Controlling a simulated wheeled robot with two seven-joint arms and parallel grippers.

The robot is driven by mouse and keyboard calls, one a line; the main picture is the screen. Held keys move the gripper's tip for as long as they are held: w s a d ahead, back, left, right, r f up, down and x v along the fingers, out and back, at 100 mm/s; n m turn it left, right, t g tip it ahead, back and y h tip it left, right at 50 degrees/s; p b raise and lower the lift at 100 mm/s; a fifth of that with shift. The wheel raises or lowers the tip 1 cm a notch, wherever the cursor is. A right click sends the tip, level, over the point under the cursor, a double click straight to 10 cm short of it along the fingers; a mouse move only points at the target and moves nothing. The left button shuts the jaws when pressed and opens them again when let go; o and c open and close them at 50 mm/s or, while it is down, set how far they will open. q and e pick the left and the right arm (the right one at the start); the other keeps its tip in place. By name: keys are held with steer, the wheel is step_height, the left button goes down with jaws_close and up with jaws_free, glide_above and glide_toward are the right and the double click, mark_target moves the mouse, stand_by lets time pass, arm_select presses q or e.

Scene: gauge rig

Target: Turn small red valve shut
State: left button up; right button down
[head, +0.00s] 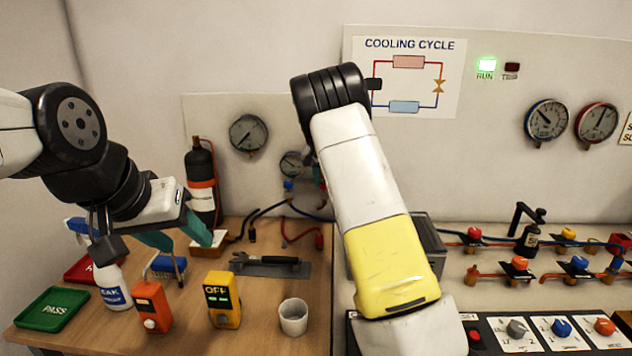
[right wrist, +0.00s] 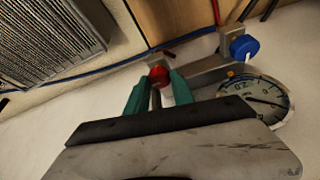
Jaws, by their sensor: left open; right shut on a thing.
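The small red valve (right wrist: 158,76) shows in the right wrist view as a round red knob between the teal fingertips of my right gripper (right wrist: 158,84). That gripper is shut on it. In the head view my right arm hides the red valve and most of the right gripper. A blue valve knob (right wrist: 244,47) is to its right in the wrist view, above a round gauge (right wrist: 258,98). My left gripper (head: 174,237) is open and empty, above the wooden bench at the left, apart from the valve.
The bench holds a spray bottle (head: 113,287), an orange device (head: 152,306), a yellow device (head: 222,300), a white cup (head: 293,316), a wrench (head: 265,259) and a green tray (head: 54,309). A black cylinder (head: 201,182) stands behind. In the wrist view, a finned grille (right wrist: 50,35) is at upper left.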

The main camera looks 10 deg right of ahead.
steer(key=c, duration=1.1)
jaws_free()
steer(key=v, duration=0.7)
steer(key=shift+s+r, duration=0.15)
steer(key=shift+r, duration=0.2)
